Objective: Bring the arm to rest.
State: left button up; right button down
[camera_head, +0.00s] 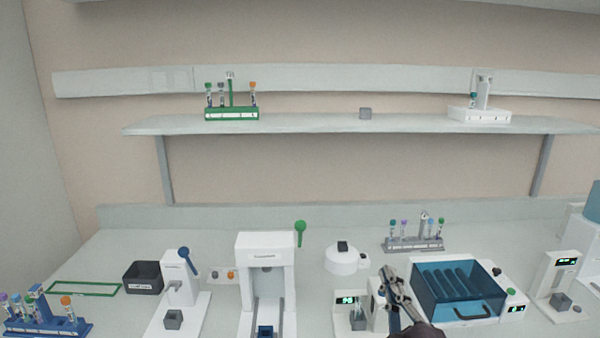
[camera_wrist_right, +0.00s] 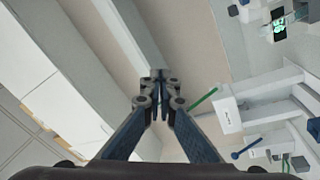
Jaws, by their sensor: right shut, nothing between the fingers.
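My right gripper (camera_head: 388,272) is over the right half of the bench in the head view, in front of a small white device with a green display (camera_head: 349,300). It is just left of a blue see-through box (camera_head: 458,290). In the right wrist view the two fingers of my right gripper (camera_wrist_right: 159,76) meet at their tips. Nothing is between them. My left gripper is in neither view.
A tube rack (camera_head: 413,245) stands behind the blue box. A white press-like device with a green lever (camera_head: 266,262) stands left of the gripper. A blue rack (camera_head: 48,325) is at front left. A shelf (camera_head: 310,125) holds a green rack (camera_head: 231,113) above the bench.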

jog(key=s+d+f+m+g+h, duration=0.1)
jog(key=s+d+f+m+g, duration=0.2)
jog(key=f, duration=0.4)
jog(key=s+d+f+m+g+h, duration=0.1)
jog(key=s+f+m+g, duration=0.15)
jog(key=s+f, duration=0.4)
jog(key=s+d+f+m+g+h, duration=0.1)
jog(key=s+d+f+m+g, duration=0.2)
jog(key=f, duration=0.6)
jog(key=s+a+f+m+g+y, duration=0.15)
jog(key=s+f+g, duration=0.3)
jog(key=s, duration=0.45)
jog(key=s+a+f+g+y, duration=0.15)
jog(key=s+f+g, duration=0.3)
jog(key=s, duration=0.45)
notch_tip(320, 180, down, 28)
jog(key=s, duration=0.2)
jog(key=s+d+f+g, duration=0.2)
jog(key=s+f, duration=1.3)
jog(key=s, duration=0.1)
jog(key=shift+s+d+f+h, duration=0.15)
jog(key=shift+d+f+h, duration=0.15)
jog(key=shift+h, duration=0.1)
